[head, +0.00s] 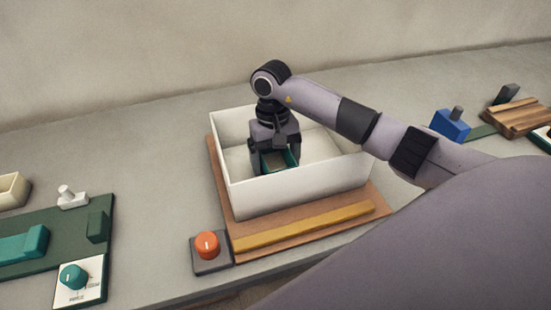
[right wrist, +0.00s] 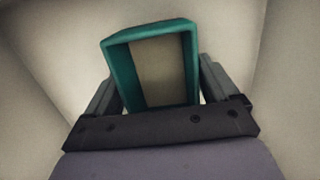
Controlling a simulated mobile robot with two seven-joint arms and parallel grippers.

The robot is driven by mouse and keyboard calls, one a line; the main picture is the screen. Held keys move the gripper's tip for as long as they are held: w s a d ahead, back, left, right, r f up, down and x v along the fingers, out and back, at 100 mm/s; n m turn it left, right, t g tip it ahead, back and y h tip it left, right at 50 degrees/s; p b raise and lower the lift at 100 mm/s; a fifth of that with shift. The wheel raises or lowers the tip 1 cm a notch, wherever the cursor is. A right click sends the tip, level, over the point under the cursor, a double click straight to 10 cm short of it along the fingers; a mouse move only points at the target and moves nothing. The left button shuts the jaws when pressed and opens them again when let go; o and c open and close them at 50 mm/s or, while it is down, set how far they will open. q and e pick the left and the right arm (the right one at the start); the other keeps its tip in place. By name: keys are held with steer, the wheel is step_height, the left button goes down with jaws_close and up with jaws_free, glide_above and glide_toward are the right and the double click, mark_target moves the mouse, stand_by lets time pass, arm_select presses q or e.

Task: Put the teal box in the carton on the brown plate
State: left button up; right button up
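The teal box (right wrist: 121,72), open with a beige inside, is down inside the white carton (head: 299,187); it also shows in the head view (head: 290,159). The carton stands on the brown plate (head: 384,196). My right gripper (head: 278,165) reaches down into the carton from above. Its fingers (right wrist: 160,88) stand wide apart on either side of the teal box, which sits slightly turned between them. Narrow gaps seem to show beside the box. The box's underside is hidden. My left gripper is out of view.
A yellow bar (head: 305,227) lies along the plate's front, beside an orange button (head: 207,245). At left are a dark green board (head: 65,225) with teal pieces, and a teal dial (head: 73,276). A blue block (head: 450,125) and a wooden board (head: 515,117) stand at right.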

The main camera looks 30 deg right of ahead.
mark_target(274, 164)
steer(key=shift+o, duration=0.4)
steer(key=shift+r, duration=0.5)
step_height(274, 164, up, 11)
steer(key=w, duration=0.1)
steer(key=shift+w+d+r, duration=0.15)
steer(key=shift+w+r, duration=0.05)
